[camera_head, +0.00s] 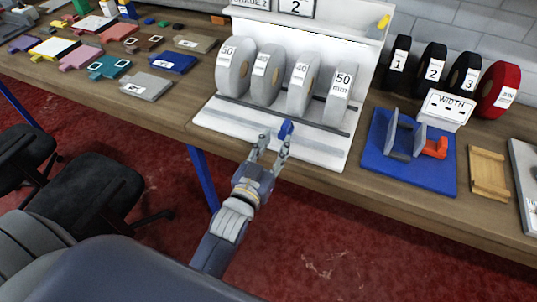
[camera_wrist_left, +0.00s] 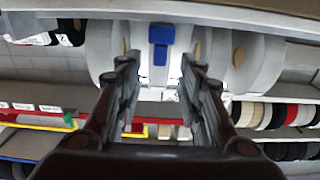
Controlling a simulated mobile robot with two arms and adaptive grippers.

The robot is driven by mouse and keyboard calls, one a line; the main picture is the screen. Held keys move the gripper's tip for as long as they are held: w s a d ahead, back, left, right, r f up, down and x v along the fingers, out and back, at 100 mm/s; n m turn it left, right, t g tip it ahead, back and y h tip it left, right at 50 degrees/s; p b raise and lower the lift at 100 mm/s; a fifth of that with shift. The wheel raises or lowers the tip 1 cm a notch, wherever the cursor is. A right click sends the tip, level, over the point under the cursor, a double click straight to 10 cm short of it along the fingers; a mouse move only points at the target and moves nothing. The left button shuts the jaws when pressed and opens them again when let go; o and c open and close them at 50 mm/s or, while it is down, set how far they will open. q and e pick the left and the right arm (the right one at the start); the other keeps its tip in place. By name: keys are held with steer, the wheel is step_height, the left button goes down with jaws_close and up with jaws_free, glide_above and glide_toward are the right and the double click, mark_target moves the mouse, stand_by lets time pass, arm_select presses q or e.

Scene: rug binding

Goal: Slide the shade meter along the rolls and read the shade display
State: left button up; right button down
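A small blue block, likely the shade meter (camera_head: 286,129), sits on the front rail of the white roll stand (camera_head: 220,116). It also shows in the left wrist view (camera_wrist_left: 161,42). Grey-white rolls stand upright behind it: two marked 40 (camera_head: 266,73) (camera_head: 299,84) between two marked 50 (camera_head: 236,68) (camera_head: 341,95). My left gripper (camera_head: 273,144) is open just in front of the blue block; the block is beyond its fingertips (camera_wrist_left: 160,78), not visibly gripped. A framed plate (camera_head: 296,7) above the rolls reads 2; the SHADE plate (camera_head: 251,3) beside it is cut off. My right gripper is not in view.
A blue board (camera_head: 440,182) with a grey and orange fixture and the WIDTH sign (camera_head: 445,108) stand to the right. Black rolls (camera_head: 431,66), a red roll (camera_head: 499,88) and a wooden tray (camera_head: 488,174) are near it. Coloured samples (camera_head: 146,86) lie at left.

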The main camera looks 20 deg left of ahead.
arm_select(q)
steer(key=shift+s, duration=2)
steer(key=s+d+f+g, duration=0.1)
steer(key=s+f+g, duration=0.25)
steer(key=f, duration=0.85)
steer(key=s+f+m+g+h, duration=0.1)
steer(key=s+f+g, duration=0.25)
steer(key=f, duration=0.85)
steer(key=s+d+f+g, duration=0.15)
steer(key=s+f, duration=0.25)
steer(key=f, duration=0.9)
steer(key=s+a+f+g, duration=0.2)
steer(key=s+f, duration=0.4)
steer(key=s, duration=0.3)
steer(key=s+a+f+g+y, duration=0.1)
steer(key=s+a+f+g, duration=0.2)
steer(key=s+f, duration=0.3)
steer(key=s+a+f+m+g, duration=0.1)
steer(key=s+a+f+g, duration=0.2)
steer(key=s, duration=1)
step_height(320, 180, down, 3)
steer(key=shift+s+a+r+y, duration=0.1)
steer(key=shift+s+a+y, duration=0.2)
steer(key=shift+a, duration=0.1)
